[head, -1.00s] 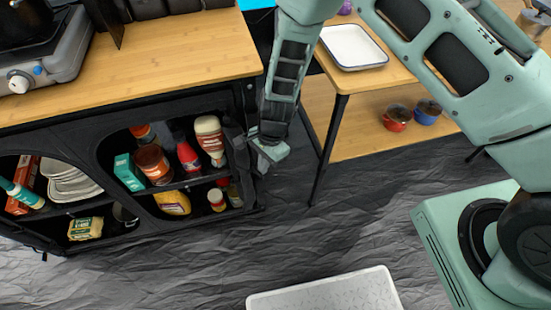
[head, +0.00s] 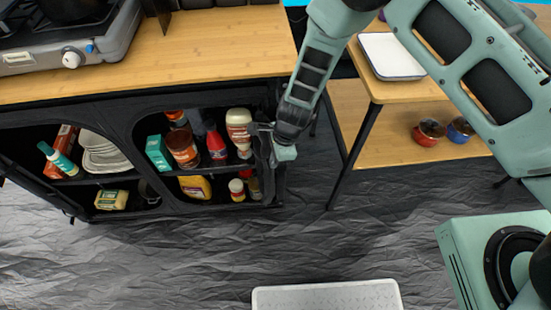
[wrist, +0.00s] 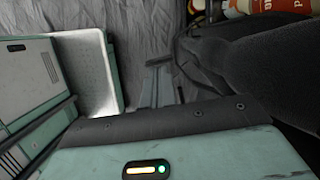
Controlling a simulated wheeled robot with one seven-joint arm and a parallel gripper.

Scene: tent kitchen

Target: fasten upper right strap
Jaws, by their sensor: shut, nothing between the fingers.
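The black fabric cupboard (head: 120,215) stands at the left with its openings uncovered. A bunched dark fabric flap (head: 263,150) hangs at the right edge of the right opening; in the wrist view a thick black fabric roll (wrist: 235,62) runs along the right. The upper right strap cannot be told apart from the dark fabric. My gripper (head: 284,153) is shut and empty, at the cupboard's right front edge, close beside the flap. In the wrist view my gripper (wrist: 158,82) points toward the floor beside the roll. Whether it touches the fabric cannot be told.
A wooden table (head: 375,90) with a white tray (head: 392,56) and bowls stands right. A white step (head: 328,295) lies on the otherwise clear floor.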

